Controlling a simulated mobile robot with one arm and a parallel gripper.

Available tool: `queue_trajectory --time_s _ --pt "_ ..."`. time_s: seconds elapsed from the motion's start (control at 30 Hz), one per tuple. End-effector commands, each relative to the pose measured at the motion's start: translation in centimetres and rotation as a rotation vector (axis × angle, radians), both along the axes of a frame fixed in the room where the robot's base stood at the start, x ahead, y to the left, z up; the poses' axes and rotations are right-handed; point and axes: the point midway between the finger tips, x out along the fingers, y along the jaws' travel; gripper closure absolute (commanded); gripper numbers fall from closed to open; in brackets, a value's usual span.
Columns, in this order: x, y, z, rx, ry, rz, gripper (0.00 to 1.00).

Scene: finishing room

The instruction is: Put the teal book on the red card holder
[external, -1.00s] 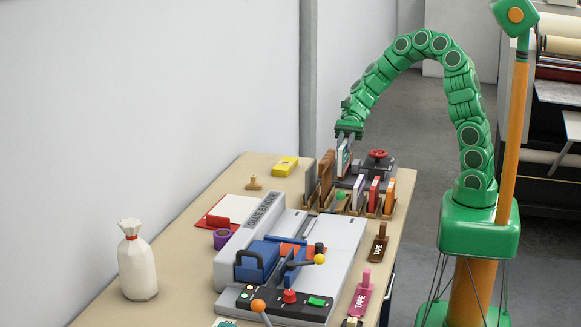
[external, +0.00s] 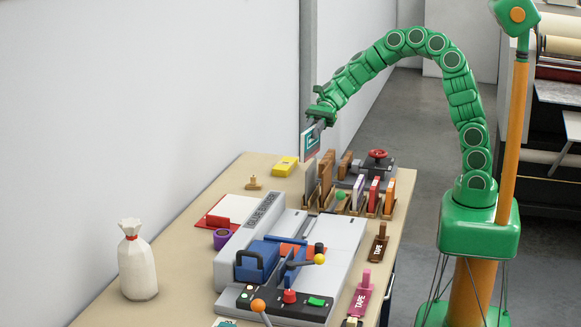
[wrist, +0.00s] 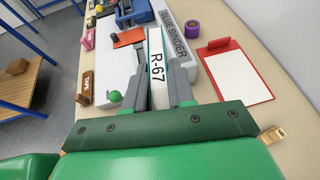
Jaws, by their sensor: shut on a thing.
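My gripper (external: 319,122) is shut on the teal book (external: 312,141), which has a white label, and holds it in the air above the far part of the table. In the wrist view the fingers of my gripper (wrist: 158,85) pinch the book (wrist: 156,62), whose white spine label reads R-67. The red card holder (external: 211,222) looks like a red board with a clip and a white sheet. It lies flat on the table, nearer the camera than the book, and shows at the right in the wrist view (wrist: 203,62).
A grey glue binder (external: 247,232) stands beside the red holder. A purple tape roll (external: 221,239) sits close by it. Upright books (external: 374,193) stand in a rack below my arm. A yellow box (external: 285,166) and a wooden stamp (external: 254,183) are farther back.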

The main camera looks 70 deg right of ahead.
Motion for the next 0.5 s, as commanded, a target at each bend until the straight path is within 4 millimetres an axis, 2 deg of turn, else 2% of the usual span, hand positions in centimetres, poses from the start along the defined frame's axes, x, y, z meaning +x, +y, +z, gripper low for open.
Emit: queue_trajectory --time_s 0.03,0.3,0.5 --pt "1.0 1.0 0.0 0.001 -0.001 -0.014 1.0" --pt "6.7 4.8 0.1 0.008 0.001 -0.134 1.0" --pt "9.3 6.9 0.0 0.013 0.012 -0.195 1.0"
